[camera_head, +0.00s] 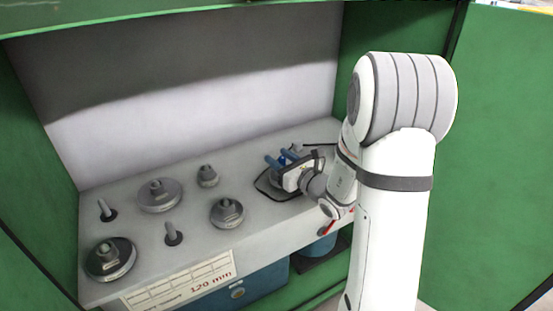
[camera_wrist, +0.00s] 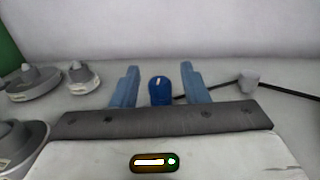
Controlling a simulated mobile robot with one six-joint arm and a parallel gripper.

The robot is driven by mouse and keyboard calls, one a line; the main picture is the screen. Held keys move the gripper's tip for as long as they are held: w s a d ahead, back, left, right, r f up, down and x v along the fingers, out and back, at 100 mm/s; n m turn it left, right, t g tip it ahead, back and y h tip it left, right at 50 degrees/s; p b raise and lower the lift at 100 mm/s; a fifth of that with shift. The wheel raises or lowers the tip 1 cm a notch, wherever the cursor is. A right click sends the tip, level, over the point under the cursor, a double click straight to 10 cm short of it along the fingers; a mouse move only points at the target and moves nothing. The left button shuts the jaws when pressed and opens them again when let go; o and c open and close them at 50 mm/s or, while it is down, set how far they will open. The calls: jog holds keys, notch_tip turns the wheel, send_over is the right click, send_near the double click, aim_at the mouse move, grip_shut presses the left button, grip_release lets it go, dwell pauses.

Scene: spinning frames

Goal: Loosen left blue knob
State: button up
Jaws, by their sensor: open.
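A dark blue knob (camera_wrist: 161,92) with a pale mark on its top stands between the two light blue fingers of my gripper (camera_wrist: 158,84) in the wrist view. A gap shows on each side of it, so the fingers do not touch it. In the head view my gripper (camera_head: 280,158) is low over the right part of the grey shelf, with its fingers spread. The knob is mostly hidden there by the fingers. No second blue knob can be made out.
Several grey round weights, such as one at the back left (camera_head: 159,195), and small pegs (camera_head: 173,235) stand on the grey shelf (camera_head: 130,215) left of my gripper. A black cable (camera_wrist: 220,87) runs behind the knob to a grey piece (camera_wrist: 249,82). Green walls (camera_head: 500,150) enclose the sides.

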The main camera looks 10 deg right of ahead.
jog(key=shift+w+a, duration=0.25)
jog(key=shift+w, duration=0.2)
jog(key=shift+c, duration=0.3)
grip_shut()
